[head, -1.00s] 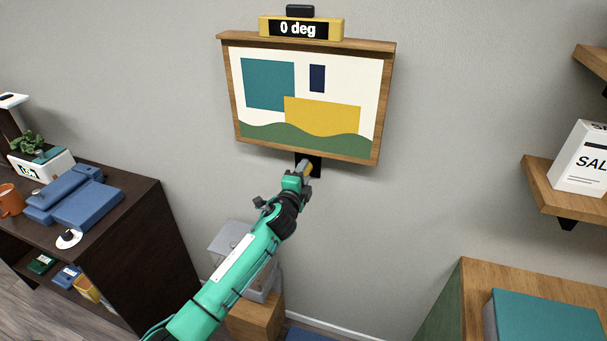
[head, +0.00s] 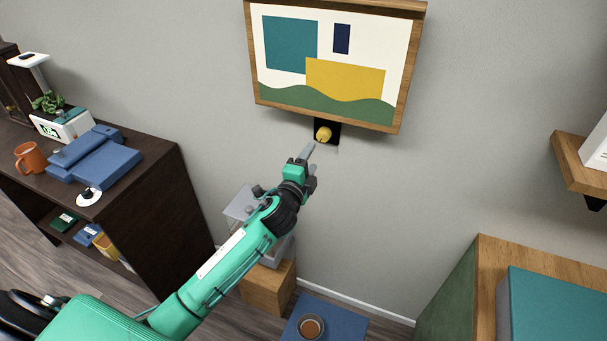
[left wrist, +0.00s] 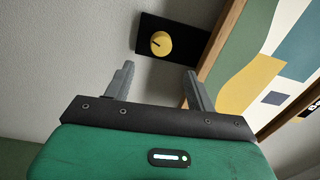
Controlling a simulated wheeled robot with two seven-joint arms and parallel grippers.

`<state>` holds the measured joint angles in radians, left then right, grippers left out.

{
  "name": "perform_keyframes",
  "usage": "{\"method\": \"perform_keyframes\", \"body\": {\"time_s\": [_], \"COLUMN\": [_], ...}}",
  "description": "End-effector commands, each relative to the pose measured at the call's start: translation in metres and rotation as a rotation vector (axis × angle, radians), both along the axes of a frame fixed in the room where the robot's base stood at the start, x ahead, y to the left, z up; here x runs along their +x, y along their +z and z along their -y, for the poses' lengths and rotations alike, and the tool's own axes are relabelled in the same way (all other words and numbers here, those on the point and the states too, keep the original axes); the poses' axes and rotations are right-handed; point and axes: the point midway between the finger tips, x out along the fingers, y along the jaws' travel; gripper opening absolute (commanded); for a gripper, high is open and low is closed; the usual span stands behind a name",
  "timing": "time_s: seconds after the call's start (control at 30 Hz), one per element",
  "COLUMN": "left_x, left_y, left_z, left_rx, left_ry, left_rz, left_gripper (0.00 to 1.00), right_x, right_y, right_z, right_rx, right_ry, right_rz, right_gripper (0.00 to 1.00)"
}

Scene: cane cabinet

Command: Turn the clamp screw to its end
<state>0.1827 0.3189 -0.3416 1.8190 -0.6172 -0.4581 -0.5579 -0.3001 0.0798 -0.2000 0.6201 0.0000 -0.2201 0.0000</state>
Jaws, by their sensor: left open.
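The clamp screw is a yellow round knob (head: 323,134) on a black plate (head: 334,126) under the bottom edge of the framed picture (head: 335,62). In the left wrist view the knob (left wrist: 160,43) shows a dark mark on its face and sits beyond the fingertips, between them in line. My left gripper (head: 311,158) is below the knob, apart from it. In the left wrist view my left gripper (left wrist: 160,70) is open and empty. My right gripper is not in view.
A dark shelf unit (head: 150,175) with a mug (head: 30,157) and blue boxes (head: 95,158) stands left. A wooden cabinet (head: 490,250) and wall shelf (head: 580,165) are at right. A wooden block (head: 268,288) stands below my arm.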

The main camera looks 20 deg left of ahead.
Motion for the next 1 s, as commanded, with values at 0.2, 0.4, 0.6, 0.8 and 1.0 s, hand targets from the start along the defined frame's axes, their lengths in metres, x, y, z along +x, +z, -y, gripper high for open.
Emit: {"method": "perform_keyframes", "body": {"time_s": [0.2, 0.4, 0.6, 0.8, 1.0], "left_x": [-0.032, -0.041, -0.041, -0.041, -0.038], "left_y": [-0.003, -0.002, -0.001, -0.001, -0.034], "left_z": [-0.001, -0.001, -0.001, -0.001, -0.005], "left_rx": [0.0, 0.001, 0.001, 0.0, -0.033], "left_ry": [-0.001, 0.0, 0.001, 0.0, 0.007], "left_rz": [-0.001, -0.001, -0.001, 0.0, -0.061], "left_gripper": [0.57, 0.57, 0.57, 0.57, 0.57], "right_x": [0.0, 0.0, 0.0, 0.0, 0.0], "right_y": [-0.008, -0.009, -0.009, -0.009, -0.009], "right_z": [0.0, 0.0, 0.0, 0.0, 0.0], "right_rx": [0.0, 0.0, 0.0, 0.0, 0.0], "right_ry": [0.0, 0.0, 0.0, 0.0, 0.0], "right_rz": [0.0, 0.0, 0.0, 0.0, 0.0], "right_gripper": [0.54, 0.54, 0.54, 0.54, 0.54]}}
